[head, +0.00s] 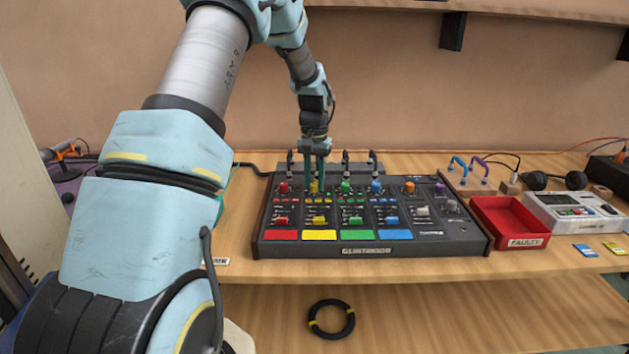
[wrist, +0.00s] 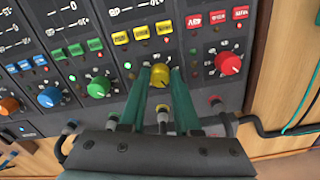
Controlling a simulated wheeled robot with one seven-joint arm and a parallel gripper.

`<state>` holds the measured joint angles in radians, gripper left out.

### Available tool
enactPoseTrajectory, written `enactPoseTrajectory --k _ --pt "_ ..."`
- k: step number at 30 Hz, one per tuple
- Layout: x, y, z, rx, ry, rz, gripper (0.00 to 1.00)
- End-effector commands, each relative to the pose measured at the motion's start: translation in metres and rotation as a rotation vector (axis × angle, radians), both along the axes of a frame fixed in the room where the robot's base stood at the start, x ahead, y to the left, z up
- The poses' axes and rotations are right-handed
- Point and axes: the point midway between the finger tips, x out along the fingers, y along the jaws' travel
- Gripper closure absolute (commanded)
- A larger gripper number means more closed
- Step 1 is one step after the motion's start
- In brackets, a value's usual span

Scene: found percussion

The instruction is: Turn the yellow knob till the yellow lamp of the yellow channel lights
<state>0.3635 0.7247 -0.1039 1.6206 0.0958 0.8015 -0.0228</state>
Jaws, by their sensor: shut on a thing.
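The yellow knob (wrist: 161,77) sits on the dark mixing console (head: 456,236), at the top of the yellow channel, between the green and red knobs. My gripper (wrist: 160,72) comes down over it with one teal finger on each side, shut on the knob. In the head view the knob (head: 314,188) is partly hidden by the fingers. The yellow pad (head: 319,235) lies at the channel's front.
The red knob (wrist: 228,63) and green knob (wrist: 98,87) stand close on either side. Cable plugs (wrist: 163,119) rise along the console's back edge, near my fingers. A red tray (head: 509,223) stands to the right. A black ring (head: 331,318) lies on the lower shelf.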

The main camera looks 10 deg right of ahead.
Motion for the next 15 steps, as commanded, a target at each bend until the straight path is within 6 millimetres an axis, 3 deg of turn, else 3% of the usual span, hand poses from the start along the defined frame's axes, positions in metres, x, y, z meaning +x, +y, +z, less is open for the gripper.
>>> enactPoseTrajectory --k 1,9,15 --pt "0.0002 0.0002 0.0001 0.000 0.000 0.000 0.68" --pt "0.0002 0.0001 0.0001 0.000 0.000 0.001 0.39" --pt "0.0001 0.0000 0.0002 0.000 0.000 0.001 0.39"
